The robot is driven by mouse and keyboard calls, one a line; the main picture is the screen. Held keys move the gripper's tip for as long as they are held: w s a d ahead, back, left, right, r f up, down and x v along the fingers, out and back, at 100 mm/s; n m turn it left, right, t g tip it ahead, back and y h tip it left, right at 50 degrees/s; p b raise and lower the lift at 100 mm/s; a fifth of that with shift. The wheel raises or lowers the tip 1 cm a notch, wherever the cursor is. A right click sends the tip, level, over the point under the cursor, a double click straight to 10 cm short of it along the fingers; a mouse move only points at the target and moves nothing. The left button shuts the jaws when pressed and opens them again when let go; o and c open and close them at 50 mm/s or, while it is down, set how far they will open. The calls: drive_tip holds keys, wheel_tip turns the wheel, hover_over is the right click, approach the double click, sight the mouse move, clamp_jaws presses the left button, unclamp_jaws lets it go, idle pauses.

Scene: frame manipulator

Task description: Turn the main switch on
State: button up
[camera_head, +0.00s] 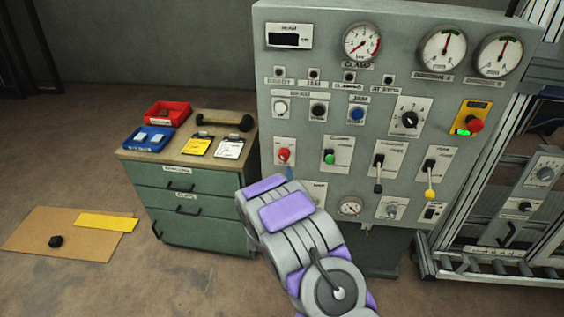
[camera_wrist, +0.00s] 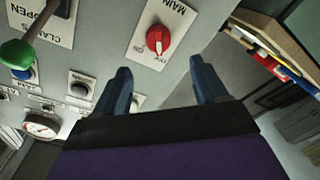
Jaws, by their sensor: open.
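The main switch is a red rotary knob (camera_head: 284,155) on a white plate at the left edge of the grey control panel (camera_head: 268,80). In the wrist view the red knob (camera_wrist: 158,40) sits under the word MAIN, with a white pointer mark and small position labels that are hard to read. My gripper (camera_wrist: 161,70) is open, its two blue fingers spread on either side of the knob's line and apart from it. Nothing is between the fingers. In the head view my purple and grey arm hides most of the gripper, just below the knob.
A green knob (camera_head: 329,157), two levers (camera_head: 378,172) (camera_head: 430,178) and a red stop button (camera_head: 474,125) are to the right on the panel. A green cabinet (camera_head: 190,205) with red (camera_head: 167,113) and blue (camera_head: 149,138) trays stands left. Cardboard (camera_head: 50,232) lies on the floor.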

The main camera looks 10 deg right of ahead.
sight(283, 159)
drive_tip(key=b+x, duration=0.2)
drive_tip(key=x, duration=0.7)
drive_tip(key=shift+w+d+f, duration=0.1)
drive_tip(key=shift+w+d, duration=0.05)
drive_tip(key=shift+w, duration=0.15)
drive_tip(key=shift+w+d, duration=0.1)
drive_tip(key=shift+w, duration=0.35)
drive_tip(key=shift+c, duration=0.2)
drive_tip(key=c, duration=1)
